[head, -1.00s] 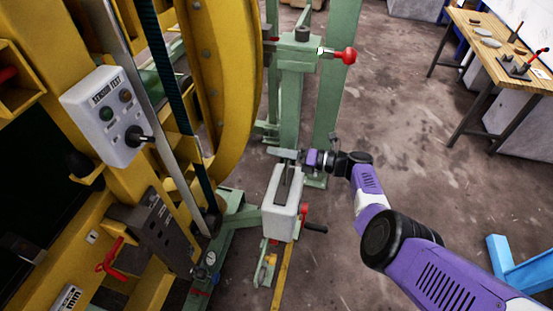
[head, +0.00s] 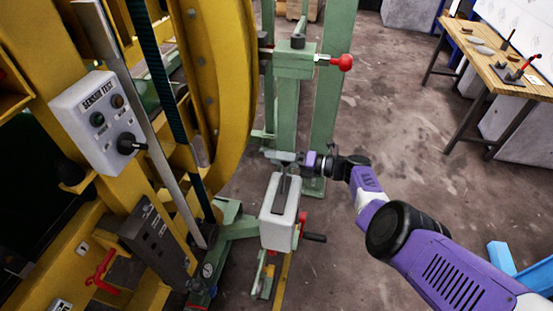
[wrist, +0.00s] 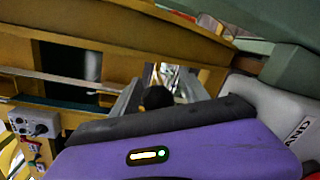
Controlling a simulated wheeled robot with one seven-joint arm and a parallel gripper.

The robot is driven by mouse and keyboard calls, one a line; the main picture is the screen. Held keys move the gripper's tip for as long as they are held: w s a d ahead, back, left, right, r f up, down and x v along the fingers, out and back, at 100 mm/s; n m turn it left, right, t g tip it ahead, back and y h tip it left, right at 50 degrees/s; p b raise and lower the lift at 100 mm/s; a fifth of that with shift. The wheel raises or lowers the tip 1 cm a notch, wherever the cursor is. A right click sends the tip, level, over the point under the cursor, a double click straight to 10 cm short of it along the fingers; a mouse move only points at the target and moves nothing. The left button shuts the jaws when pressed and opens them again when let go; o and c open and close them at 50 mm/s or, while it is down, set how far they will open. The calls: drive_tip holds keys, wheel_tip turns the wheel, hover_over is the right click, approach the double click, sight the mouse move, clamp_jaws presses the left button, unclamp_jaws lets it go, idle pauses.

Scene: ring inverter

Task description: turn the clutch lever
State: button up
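A pale grey box (head: 280,212) with a dark slot in its face stands at the middle of the head view. A slim dark lever (head: 284,188) shows at its slot. My gripper (head: 281,157) is just above the box's top edge, pointing left. In the wrist view a round black knob (wrist: 157,97) sits between two grey finger-like pieces, past my purple gripper body. I cannot tell whether the fingers touch the knob or which lever it belongs to. The box also shows in the wrist view (wrist: 280,105), with part of a label reading "AND".
A yellow ring frame (head: 235,80) and a sensor test box (head: 98,122) stand on the left. A green post (head: 287,110) with a red knob (head: 341,62) rises behind my gripper. A black handle (head: 315,237) sticks out right of the box.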

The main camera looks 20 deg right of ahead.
drive_tip(key=p+v, duration=0.2)
drive_tip(key=v, duration=0.5)
drive_tip(key=shift+s+d, duration=0.25)
drive_tip(key=shift+s, duration=0.05)
drive_tip(key=shift+d, duration=0.1)
idle(0.5)
